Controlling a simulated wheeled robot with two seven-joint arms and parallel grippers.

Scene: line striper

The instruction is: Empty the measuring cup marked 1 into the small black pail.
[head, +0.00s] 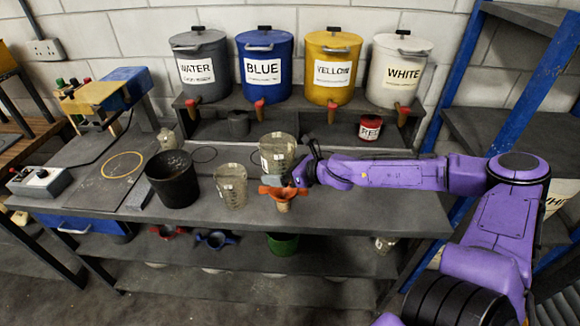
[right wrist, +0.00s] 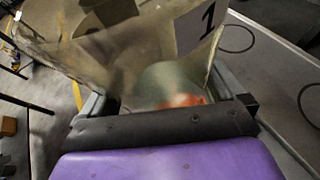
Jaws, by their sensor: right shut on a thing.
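My right gripper (head: 298,174) is shut on a clear measuring cup (head: 277,150) over the middle of the bench. In the right wrist view this cup (right wrist: 120,50) fills the space between the fingers, and its white label reads 1. It looks close to upright in the head view; its contents are not clear. The black pail (head: 172,180) stands on the bench to the left, open at the top, apart from the cup. A second measuring cup (head: 231,186) stands between them; its mark is too small to read. My left gripper is not in view.
An orange-red piece on a small tan base (head: 281,195) is just in front of the held cup. Labelled tanks with taps (head: 265,65) line the back shelf. The bench's right end is clear.

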